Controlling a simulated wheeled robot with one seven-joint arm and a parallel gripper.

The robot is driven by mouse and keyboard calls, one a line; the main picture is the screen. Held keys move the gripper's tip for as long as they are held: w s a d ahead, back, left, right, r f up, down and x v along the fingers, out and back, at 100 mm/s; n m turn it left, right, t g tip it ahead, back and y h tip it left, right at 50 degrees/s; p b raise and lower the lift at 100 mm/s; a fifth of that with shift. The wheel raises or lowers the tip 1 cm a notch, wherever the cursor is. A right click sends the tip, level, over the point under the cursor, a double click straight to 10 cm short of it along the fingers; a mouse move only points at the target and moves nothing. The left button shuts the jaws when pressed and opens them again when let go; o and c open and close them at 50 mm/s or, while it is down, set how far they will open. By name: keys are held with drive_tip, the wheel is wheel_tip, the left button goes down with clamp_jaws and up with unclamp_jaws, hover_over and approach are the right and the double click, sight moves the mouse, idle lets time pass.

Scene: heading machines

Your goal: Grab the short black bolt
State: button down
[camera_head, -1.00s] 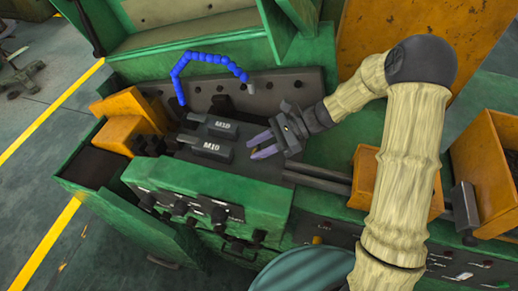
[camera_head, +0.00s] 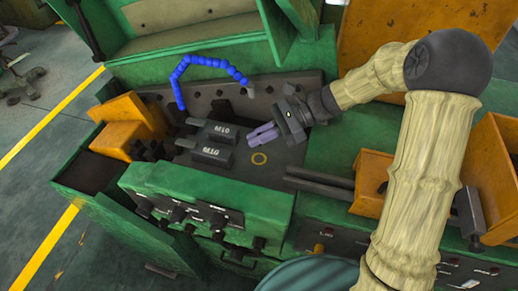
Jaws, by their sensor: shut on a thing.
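My gripper (camera_head: 263,136) is above the dark machine bed, its two purple fingers pointing left and close together. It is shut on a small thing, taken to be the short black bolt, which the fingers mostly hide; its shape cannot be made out. Two dark blocks lettered M10 lie left of the fingers, the upper one (camera_head: 216,130) and the lower one (camera_head: 204,152); the fingers appear apart from both.
A blue jointed hose (camera_head: 178,78) arches behind the blocks. The green control panel (camera_head: 165,190) with knobs edges the bed in front. Dark bars (camera_head: 320,180) lie right of the ring.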

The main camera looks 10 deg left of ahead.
sight(259, 134)
drive_tip(key=shift+r, duration=1.9)
